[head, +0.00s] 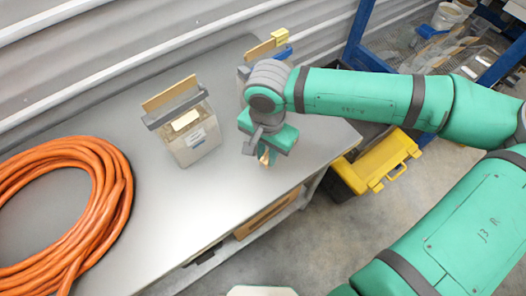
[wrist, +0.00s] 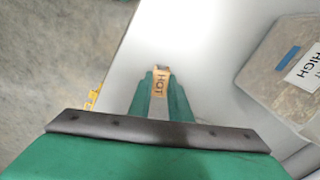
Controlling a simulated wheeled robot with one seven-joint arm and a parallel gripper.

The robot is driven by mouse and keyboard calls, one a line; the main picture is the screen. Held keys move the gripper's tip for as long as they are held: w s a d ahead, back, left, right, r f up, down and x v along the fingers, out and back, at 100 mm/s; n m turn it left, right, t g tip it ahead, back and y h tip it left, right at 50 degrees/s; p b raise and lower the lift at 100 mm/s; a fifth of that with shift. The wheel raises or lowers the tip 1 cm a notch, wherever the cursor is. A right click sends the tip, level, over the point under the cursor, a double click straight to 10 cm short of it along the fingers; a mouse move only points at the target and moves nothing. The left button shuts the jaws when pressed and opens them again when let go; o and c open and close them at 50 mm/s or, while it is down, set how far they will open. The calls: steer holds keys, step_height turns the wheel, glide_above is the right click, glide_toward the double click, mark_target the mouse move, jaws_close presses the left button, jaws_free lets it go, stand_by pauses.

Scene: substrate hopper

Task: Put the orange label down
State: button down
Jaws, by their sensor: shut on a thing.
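My gripper (head: 264,157) is shut on the small orange label, which points down near the right end of the grey table (head: 110,105). In the wrist view the orange label (wrist: 161,84) sits between the fingertips of my gripper (wrist: 160,90) and reads "HOT". In the head view only a small bit of the label shows below the fingers. The table top lies beneath it; I cannot tell whether the label touches it.
A clear hopper (head: 190,130) stands left of my gripper, another hopper (head: 266,47) behind it. A coil of orange hose (head: 118,205) lies at left. A yellow case (head: 378,160) is beyond the table's right edge. The wrist view shows a container (wrist: 285,75) marked "HIGH". The table front is clear.

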mark_target(267, 151)
steer(key=shift+w+f, duration=0.35)
steer(key=shift+f, duration=0.1)
steer(key=shift+w+f, duration=0.2)
steer(key=shift+f, duration=0.4)
steer(key=shift+w+f, duration=0.2)
steer(key=shift+f, duration=0.4)
steer(key=shift+s+f, duration=0.1)
steer(key=shift+f, duration=0.25)
steer(key=shift+s+a, duration=0.1)
steer(key=shift+s, duration=0.2)
steer(key=shift+f, duration=0.15)
steer(key=c, duration=1.6)
jaws_free()
steer(key=shift+w, duration=0.1)
steer(key=shift+c, duration=0.2)
step_height(267, 151, up, 12)
steer(key=shift+r, duration=0.15)
